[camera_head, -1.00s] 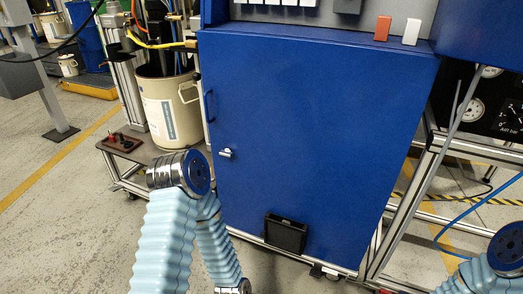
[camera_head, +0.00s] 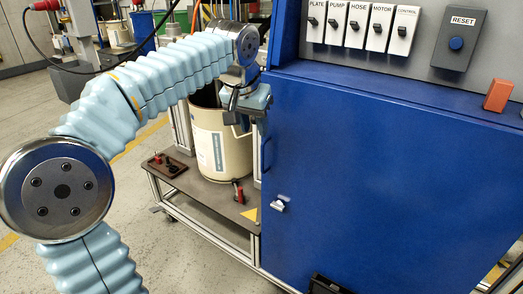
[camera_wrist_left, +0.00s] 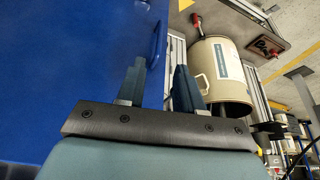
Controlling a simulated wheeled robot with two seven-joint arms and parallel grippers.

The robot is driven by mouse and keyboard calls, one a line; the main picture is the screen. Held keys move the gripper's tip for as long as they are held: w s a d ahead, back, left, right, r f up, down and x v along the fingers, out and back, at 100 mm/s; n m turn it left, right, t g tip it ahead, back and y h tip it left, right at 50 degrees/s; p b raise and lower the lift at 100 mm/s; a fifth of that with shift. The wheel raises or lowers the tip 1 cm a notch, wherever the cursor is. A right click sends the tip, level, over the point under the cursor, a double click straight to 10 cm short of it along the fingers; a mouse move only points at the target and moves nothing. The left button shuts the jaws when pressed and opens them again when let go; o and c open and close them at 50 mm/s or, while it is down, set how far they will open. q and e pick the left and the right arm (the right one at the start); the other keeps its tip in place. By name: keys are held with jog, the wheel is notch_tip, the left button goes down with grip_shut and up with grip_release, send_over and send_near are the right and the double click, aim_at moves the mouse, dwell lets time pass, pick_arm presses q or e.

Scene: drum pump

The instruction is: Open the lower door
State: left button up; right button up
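The blue lower door (camera_head: 390,190) is shut on the front of the cabinet. Its blue bow handle (camera_head: 266,155) is at the left edge, with a small silver latch (camera_head: 279,204) below it. My left gripper (camera_head: 241,120) is at the door's upper left edge, above the handle and apart from it. In the left wrist view, the fingers of my left gripper (camera_wrist_left: 159,80) are spread and empty. The handle (camera_wrist_left: 156,45) shows past the fingertips, roughly between them in the picture.
A cream drum (camera_head: 218,145) stands on a cart left of the door, close to my left gripper. A switch panel with a RESET box (camera_head: 458,40) is above the door.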

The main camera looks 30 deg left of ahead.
aim_at(262, 155)
pick_arm(q)
jog(key=b+x, duration=0.1)
jog(key=x, duration=1.2)
jog(key=shift+f, duration=0.35)
jog(key=shift+c, duration=0.3)
grip_shut()
